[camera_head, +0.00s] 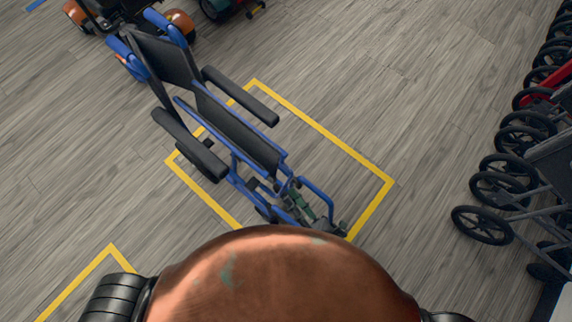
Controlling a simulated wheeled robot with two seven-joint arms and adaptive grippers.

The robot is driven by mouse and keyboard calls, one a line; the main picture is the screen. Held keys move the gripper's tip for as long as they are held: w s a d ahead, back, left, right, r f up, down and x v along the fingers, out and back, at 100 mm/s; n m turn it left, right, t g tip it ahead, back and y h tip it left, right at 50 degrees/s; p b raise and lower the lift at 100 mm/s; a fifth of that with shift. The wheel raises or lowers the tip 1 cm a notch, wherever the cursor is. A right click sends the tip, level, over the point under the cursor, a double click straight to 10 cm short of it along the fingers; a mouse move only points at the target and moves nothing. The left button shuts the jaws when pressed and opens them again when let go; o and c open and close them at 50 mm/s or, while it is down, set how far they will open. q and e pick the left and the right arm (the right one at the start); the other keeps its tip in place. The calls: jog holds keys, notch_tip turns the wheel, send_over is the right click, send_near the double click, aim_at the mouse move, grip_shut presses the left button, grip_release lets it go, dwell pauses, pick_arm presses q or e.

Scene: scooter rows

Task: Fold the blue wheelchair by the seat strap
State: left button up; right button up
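The blue wheelchair (284,157) stands on the floor at the middle left, its backrest toward the top left and its front toward me. Its dark seat (238,128) lies between two black armrests and looks narrow from here. I cannot make out a separate seat strap. My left gripper is not in view.
A yellow floor outline (325,131) runs around much of the wheelchair; its back end lies outside. Another yellow line (75,285) is at the bottom left. Several wheeled chairs or walkers (540,175) line the right edge. An orange-wheeled scooter (180,22) stands behind. The right-middle floor is clear.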

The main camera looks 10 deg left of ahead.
jog(key=v, duration=0.7)
jog(key=shift+a, duration=0.1)
